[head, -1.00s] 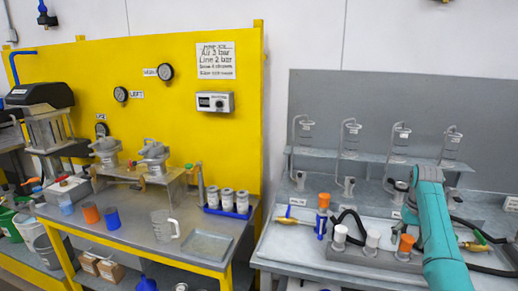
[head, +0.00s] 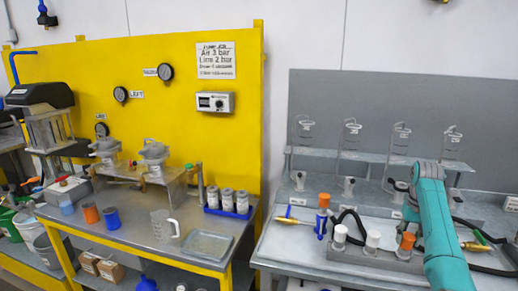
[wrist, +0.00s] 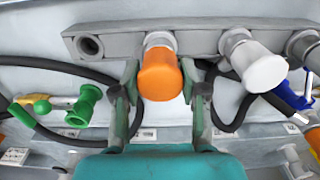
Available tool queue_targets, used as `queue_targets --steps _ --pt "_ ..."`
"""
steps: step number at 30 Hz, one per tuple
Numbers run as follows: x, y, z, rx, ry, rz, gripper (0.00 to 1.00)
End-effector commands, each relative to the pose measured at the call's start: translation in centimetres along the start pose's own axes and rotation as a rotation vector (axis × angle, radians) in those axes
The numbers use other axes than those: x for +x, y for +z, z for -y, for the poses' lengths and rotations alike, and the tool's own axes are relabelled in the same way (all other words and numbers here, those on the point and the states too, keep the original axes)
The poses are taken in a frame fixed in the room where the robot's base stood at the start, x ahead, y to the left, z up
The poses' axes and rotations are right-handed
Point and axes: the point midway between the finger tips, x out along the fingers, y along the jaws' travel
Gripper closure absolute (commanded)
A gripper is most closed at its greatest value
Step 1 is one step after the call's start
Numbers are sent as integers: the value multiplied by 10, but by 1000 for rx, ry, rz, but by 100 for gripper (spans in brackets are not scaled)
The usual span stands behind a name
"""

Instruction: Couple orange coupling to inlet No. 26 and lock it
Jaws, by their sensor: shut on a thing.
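The orange coupling (wrist: 160,76) sits at the grey holder block (wrist: 200,38), with its orange end toward me in the wrist view. It also shows in the head view (head: 407,241), just left of my teal arm. My gripper (wrist: 162,92) is shut on the orange coupling, one finger on each side. Inlets with grey fittings (head: 348,186) stand in a row along the back of the bench. Their numbers are too small to read, so I cannot tell which is No. 26.
White couplings (wrist: 264,70) sit beside the orange one in the block, and an empty hole (wrist: 90,45) is at its other end. Black hoses (wrist: 120,125) loop around the block.

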Motion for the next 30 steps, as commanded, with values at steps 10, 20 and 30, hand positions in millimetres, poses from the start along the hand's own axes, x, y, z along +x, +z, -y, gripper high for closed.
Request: queue_targets --steps 10,20,30 --pt "-16 0 0 0 0 -3 90" --pt "-31 -1 0 0 0 -3 90" --pt "-36 0 0 0 0 -2 90"
